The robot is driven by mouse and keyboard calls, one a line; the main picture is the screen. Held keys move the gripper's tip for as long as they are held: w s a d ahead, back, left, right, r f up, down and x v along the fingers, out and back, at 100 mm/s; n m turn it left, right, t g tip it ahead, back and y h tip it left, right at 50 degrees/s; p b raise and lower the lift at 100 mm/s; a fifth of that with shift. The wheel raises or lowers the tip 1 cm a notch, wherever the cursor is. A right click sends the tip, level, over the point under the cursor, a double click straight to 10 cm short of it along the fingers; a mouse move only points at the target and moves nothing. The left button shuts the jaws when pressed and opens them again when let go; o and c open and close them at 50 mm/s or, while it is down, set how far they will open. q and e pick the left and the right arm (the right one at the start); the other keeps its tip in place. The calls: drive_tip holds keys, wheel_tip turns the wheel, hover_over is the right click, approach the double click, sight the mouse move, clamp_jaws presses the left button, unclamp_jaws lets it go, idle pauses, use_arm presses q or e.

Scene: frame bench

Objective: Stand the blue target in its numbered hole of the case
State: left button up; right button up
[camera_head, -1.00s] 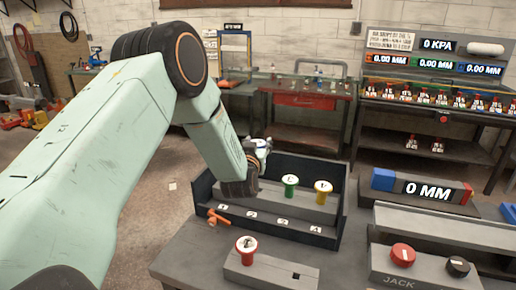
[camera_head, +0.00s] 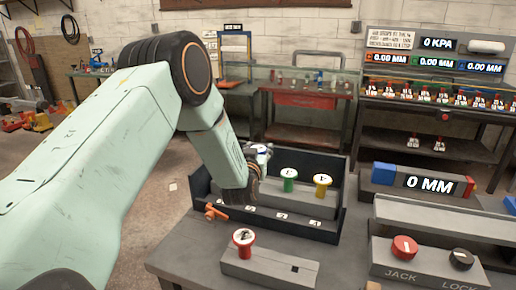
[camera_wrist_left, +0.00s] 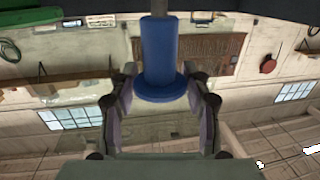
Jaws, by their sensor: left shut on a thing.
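The blue target (camera_wrist_left: 160,60) is held between the fingers of my left gripper (camera_wrist_left: 160,82) in the left wrist view; its blue shaft and round flange show. In the head view the left gripper (camera_head: 257,170) is over the left part of the dark case (camera_head: 340,205), and only the pale and bluish end of the target (camera_head: 258,150) shows beyond my wrist. The case has number labels (camera_head: 282,217) along its front. My wrist hides its left holes, so whether the target touches one cannot be told. My right gripper is not in view.
A green target (camera_head: 289,180) and a yellow target (camera_head: 322,186) stand in the case, right of my gripper. A red target (camera_head: 243,240) stands on a grey block (camera_head: 270,270) in front. An orange handle (camera_head: 215,213) is at the case's front left. Jack controls (camera_head: 404,248) are at right.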

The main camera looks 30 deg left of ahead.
use_arm(q)
drive_tip(key=shift+a+f, duration=0.15)
drive_tip(key=shift+f, duration=0.45)
drive_tip(key=shift+a+f+b, duration=0.15)
drive_tip(key=shift+f+b, duration=0.05)
drive_tip(key=shift+b, duration=0.1)
drive_tip(key=shift+s+d+r, duration=0.1)
drive_tip(key=shift+d+r, duration=0.15)
drive_tip(key=shift+a+f, duration=0.1)
drive_tip(key=shift+f, duration=0.05)
drive_tip(key=shift+a, duration=0.15)
drive_tip(key=shift+s+d, duration=0.1)
drive_tip(key=shift+d, duration=0.1)
drive_tip(key=shift+w+a, duration=0.15)
drive_tip(key=shift+w, duration=0.05)
idle(0.4)
drive_tip(key=shift+f, duration=0.25)
